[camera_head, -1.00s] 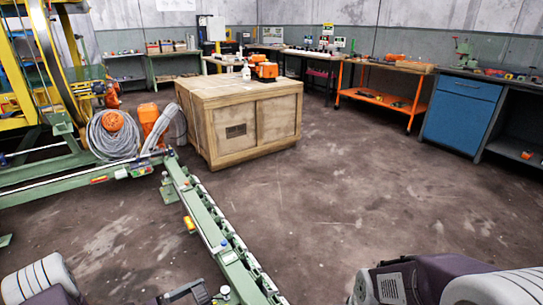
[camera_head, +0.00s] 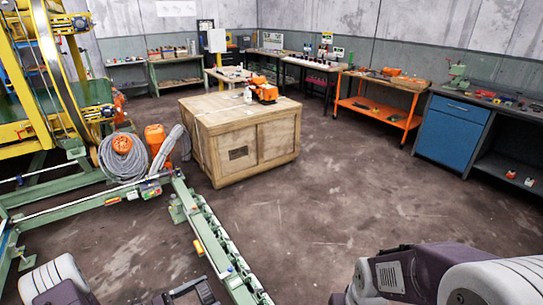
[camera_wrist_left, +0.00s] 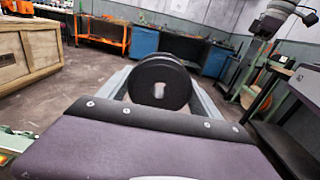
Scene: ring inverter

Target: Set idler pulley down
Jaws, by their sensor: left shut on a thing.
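The idler pulley (camera_wrist_left: 160,80) is a black, thick round wheel with a pale centre hole. In the left wrist view it sits upright between the grey fingers of my left gripper (camera_wrist_left: 160,98), which is shut on it. The floor and benches show behind it, and no surface shows touching it. In the head view, a dark part of my left arm's end (camera_head: 187,293) shows at the bottom edge, and the pulley cannot be made out there. My right arm enters at the bottom right, with its gripper out of view.
A wooden crate (camera_head: 243,143) with orange items on top stands mid-floor. A green rail (camera_head: 215,240) runs along the floor from the left machine frame. An orange trolley (camera_head: 378,108) and a blue cabinet (camera_head: 448,130) line the right wall. Open floor lies right of the rail.

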